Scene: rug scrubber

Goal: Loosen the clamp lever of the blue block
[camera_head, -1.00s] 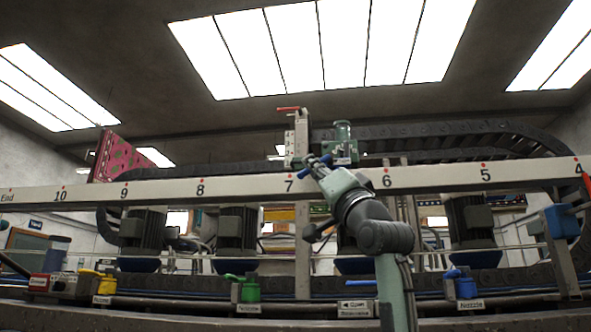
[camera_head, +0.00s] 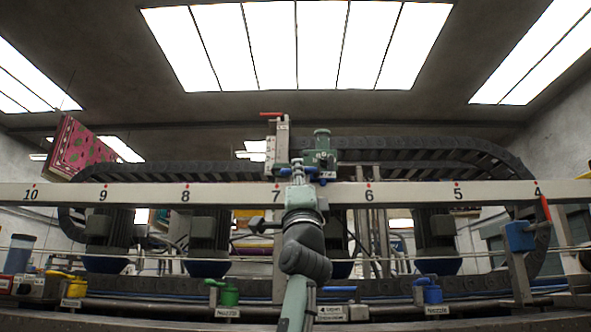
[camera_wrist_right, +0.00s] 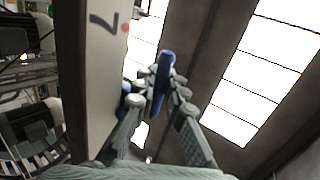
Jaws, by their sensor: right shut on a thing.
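My right gripper (camera_head: 298,167) is raised in front of the white numbered rail, near the 7 mark. In the right wrist view its fingers (camera_wrist_right: 163,84) are shut on a narrow blue lever (camera_wrist_right: 164,66), which sticks up between the fingertips. More blue shows behind the fingers; I cannot tell how it joins the lever. In the head view blue parts show on both sides of the gripper, below a green fitting (camera_head: 320,150). My left gripper is not in view.
The numbered rail (camera_head: 400,194) runs across the view, close beside the gripper. An upright scale post (camera_head: 282,140) with a red handle rises just behind. Several small valves, such as the green one (camera_head: 229,293), line the lower bar. Open space lies above the rail.

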